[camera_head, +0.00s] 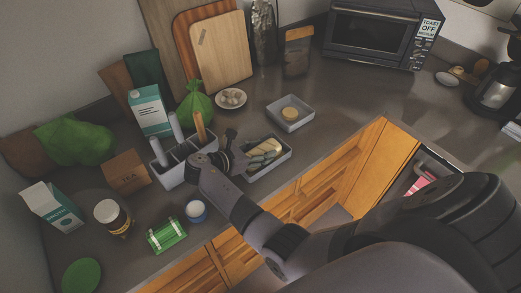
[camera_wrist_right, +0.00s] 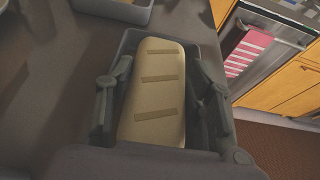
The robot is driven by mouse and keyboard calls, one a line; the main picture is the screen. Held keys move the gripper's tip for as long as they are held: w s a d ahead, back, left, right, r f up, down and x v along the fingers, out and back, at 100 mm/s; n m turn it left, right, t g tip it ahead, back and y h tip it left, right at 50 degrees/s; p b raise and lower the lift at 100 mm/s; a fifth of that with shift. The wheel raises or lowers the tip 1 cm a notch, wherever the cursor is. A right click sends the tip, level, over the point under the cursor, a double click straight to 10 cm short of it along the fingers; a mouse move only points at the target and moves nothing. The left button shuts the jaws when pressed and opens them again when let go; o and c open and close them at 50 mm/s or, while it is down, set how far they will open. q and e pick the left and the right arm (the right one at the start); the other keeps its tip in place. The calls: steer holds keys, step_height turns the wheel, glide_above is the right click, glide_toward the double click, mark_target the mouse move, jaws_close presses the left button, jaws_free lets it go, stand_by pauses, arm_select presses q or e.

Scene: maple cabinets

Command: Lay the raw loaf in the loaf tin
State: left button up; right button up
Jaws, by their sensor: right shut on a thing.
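The raw loaf (camera_wrist_right: 152,92) is pale and long, with several darker slashes across its top. My right gripper (camera_wrist_right: 163,108) is shut on the loaf, one finger along each long side. The grey loaf tin (camera_wrist_right: 130,40) shows around and behind the loaf in the wrist view. In the head view the loaf (camera_head: 265,148) is over or within the tin (camera_head: 275,168), partly hidden by my right gripper (camera_head: 243,158). Whether the loaf touches the tin's floor is hidden. My left gripper is not in view.
A grey dish (camera_head: 291,124) with a round item stands behind the tin. A divided utensil caddy (camera_head: 172,174) stands close to the left.

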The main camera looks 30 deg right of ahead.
steer(key=shift+f, duration=0.1)
steer(key=o, duration=1.5)
step_height(320, 180, up, 10)
steer(key=shift+r, duration=0.1)
